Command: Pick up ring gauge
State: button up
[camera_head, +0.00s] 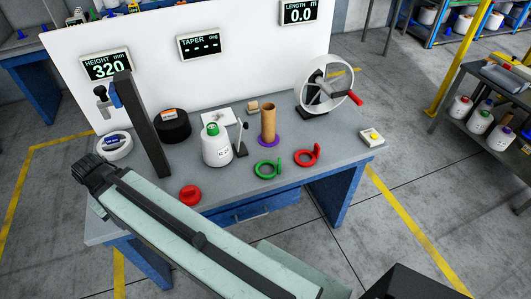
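Two ring gauges with handles lie flat on the grey table (225,190): a green ring gauge (268,168) near the middle of the front part, and a red ring gauge (307,156) just to its right. My pale arm reaches from the bottom right to the table's front left. Its dark far end (95,172), where my gripper seems to be, is over the left front edge, well left of both ring gauges. Fingers cannot be made out, and no held thing shows.
A cone bobbin (217,150), a brown tube (268,122) on a purple base and a small stand are behind the green gauge. A red round piece (190,195) lies beside my arm. A dark post (145,125) stands at left, a hand-cranked wheel (328,88) at back right.

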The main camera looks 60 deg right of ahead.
aim_at(316, 150)
jog(key=u, duration=0.9)
jog(key=k, duration=1.65)
jog(key=z, duration=0.55)
jog(key=i, duration=1)
jog(key=u, duration=0.1)
